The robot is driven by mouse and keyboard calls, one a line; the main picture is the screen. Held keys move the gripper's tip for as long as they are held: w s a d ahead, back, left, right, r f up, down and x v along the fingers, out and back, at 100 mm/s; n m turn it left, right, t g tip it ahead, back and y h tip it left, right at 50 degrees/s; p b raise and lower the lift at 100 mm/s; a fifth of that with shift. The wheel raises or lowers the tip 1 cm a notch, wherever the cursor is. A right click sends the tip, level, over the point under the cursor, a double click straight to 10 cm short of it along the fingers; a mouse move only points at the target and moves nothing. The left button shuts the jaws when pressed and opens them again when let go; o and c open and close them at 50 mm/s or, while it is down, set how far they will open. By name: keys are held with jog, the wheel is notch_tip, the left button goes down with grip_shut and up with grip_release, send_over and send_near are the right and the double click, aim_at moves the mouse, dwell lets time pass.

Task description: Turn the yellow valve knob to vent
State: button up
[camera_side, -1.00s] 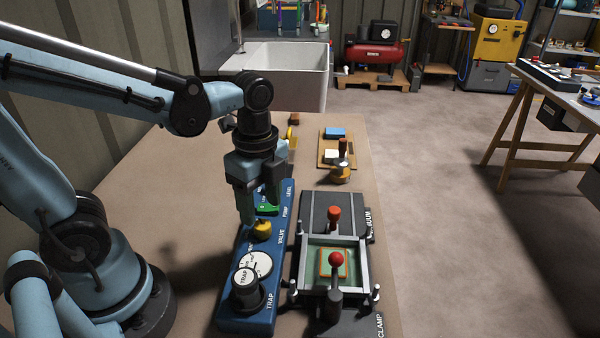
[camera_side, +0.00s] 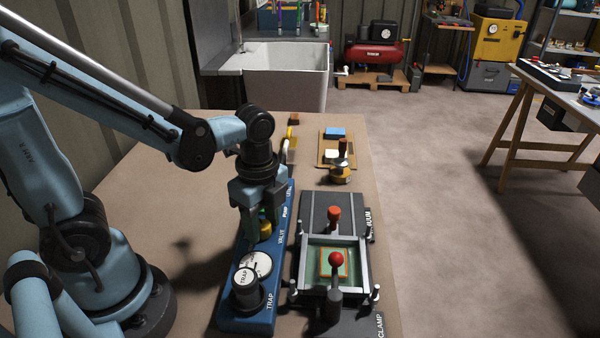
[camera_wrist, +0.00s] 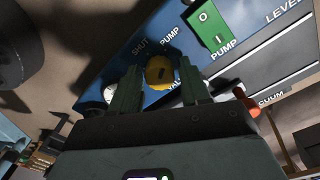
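The yellow valve knob (camera_side: 265,229) stands on the blue panel (camera_side: 238,308), partly hidden by my gripper (camera_side: 261,236) in the side view. The wrist view shows the knob (camera_wrist: 160,70) with a dark mark on its face, near the printed words SHUT and PUMP. A vent label is not readable. My gripper (camera_wrist: 159,82) is open, its two green fingers at either side of the knob. A gap seems to show beside each finger; I cannot tell whether either touches it.
A green pump switch (camera_wrist: 207,22) is close to the knob. A round gauge (camera_side: 258,264) and the trap (camera_side: 246,290) are nearer on the panel. To the right is a clamp frame (camera_side: 365,267) with red-topped handles. The brown bench left of the panel is clear.

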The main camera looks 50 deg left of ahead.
jog(key=c, duration=0.7)
jog(key=shift+n, duration=0.3)
jog(key=n, duration=0.9)
jog(key=shift+n, duration=0.4)
jog(key=n, duration=0.3)
jog(key=shift+n, duration=0.3)
jog(key=n, duration=0.3)
jog(key=shift+n, duration=0.3)
jog(key=n, duration=0.6)
jog(key=shift+s, duration=0.1)
jog(key=shift+n, duration=0.3)
